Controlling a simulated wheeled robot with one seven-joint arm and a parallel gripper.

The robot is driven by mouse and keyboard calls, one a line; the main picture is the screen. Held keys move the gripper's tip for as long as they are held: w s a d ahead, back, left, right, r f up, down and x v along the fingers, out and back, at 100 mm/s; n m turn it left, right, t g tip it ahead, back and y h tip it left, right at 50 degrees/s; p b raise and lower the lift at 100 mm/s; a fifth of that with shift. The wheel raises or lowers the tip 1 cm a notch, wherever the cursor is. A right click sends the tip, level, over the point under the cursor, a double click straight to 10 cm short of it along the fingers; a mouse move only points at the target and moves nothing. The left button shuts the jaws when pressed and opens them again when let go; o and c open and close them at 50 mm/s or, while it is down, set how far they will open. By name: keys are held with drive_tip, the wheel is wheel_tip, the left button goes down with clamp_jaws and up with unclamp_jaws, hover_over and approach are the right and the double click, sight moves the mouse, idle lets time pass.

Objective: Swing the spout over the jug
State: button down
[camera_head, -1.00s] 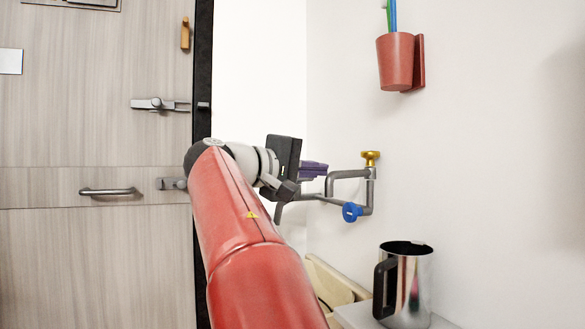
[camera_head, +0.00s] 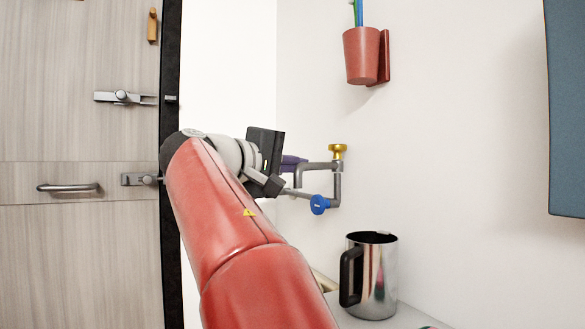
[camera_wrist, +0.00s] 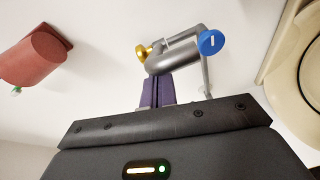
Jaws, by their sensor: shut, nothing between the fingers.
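The grey pipe spout (camera_head: 322,167) is mounted on the wall, with a gold knob (camera_head: 338,150) on top and a blue round knob (camera_head: 319,205) on its lower run. The steel jug (camera_head: 379,275) with a black handle stands upright below and right of the pipework. My gripper (camera_head: 300,164) is shut and empty at the left end of the pipes, partly covering them. The spout's free end is hidden behind it. In the wrist view the purple fingertips (camera_wrist: 157,78) are right at the grey pipe (camera_wrist: 172,60); I cannot tell whether they touch.
The jug stands on a white surface (camera_head: 398,318). A red cup (camera_head: 361,55) hangs on the wall above the pipes. A door with a handle (camera_head: 68,188) and latches is at the left. A blue-grey panel (camera_head: 566,110) is at the right edge. The wall right of the pipes is clear.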

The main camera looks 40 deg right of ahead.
drive_tip(key=shift+s+d+f+n+t+b, duration=0.1)
drive_tip(key=shift+s+n+t+b, duration=0.25)
drive_tip(key=shift+s+t+b, duration=0.15)
drive_tip(key=shift+s+d+f+n+t+b, duration=0.1)
drive_tip(key=shift+s+n+t+b, duration=0.3)
drive_tip(key=shift+s+t, duration=0.15)
drive_tip(key=s+d+n+t+y, duration=0.4)
drive_tip(key=s+n+t, duration=0.1)
drive_tip(key=t, duration=0.3)
drive_tip(key=shift+s+r+n, duration=0.25)
drive_tip(key=shift+s+n, duration=0.1)
drive_tip(key=shift+s, duration=0.55)
drive_tip(key=shift+d, duration=0.1)
